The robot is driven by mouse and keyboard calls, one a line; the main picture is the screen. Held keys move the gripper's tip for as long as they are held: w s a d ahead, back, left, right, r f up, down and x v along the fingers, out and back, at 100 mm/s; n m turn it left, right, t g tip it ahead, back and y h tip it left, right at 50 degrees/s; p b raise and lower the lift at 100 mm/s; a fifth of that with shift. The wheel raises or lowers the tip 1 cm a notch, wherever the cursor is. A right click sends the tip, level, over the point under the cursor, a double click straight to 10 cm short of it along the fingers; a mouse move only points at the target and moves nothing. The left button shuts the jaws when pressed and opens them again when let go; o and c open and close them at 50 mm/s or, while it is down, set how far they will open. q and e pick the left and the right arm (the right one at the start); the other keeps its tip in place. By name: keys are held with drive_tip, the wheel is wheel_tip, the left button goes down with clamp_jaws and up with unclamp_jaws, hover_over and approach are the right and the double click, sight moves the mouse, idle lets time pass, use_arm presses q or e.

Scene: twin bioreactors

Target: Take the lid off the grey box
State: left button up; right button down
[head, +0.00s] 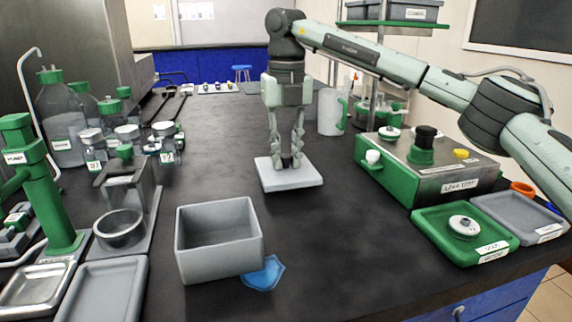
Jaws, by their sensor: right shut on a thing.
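The grey box (220,262) stands on the dark bench in the head view, left of centre near the front. Its top is open and its inside looks empty. A pale, flat, square lid (276,182) is behind and to the right of the box, apart from it. My right gripper (290,160) points down over the middle of the lid and is shut on it. The grip point is small, and I cannot tell whether the lid touches the bench or hangs just above it. My left gripper is not in view.
A blue patch (263,276) lies against the box's front right corner. A green and grey device (440,180) and a green tray (450,241) stand right. A metal stand with a bowl (120,230), bottles and jars crowd the left. The bench centre is clear.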

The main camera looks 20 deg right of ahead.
drive_tip(key=shift+f, duration=1.4)
drive_tip(key=c, duration=1.4)
unclamp_jaws()
drive_tip(key=shift+o, duration=0.2)
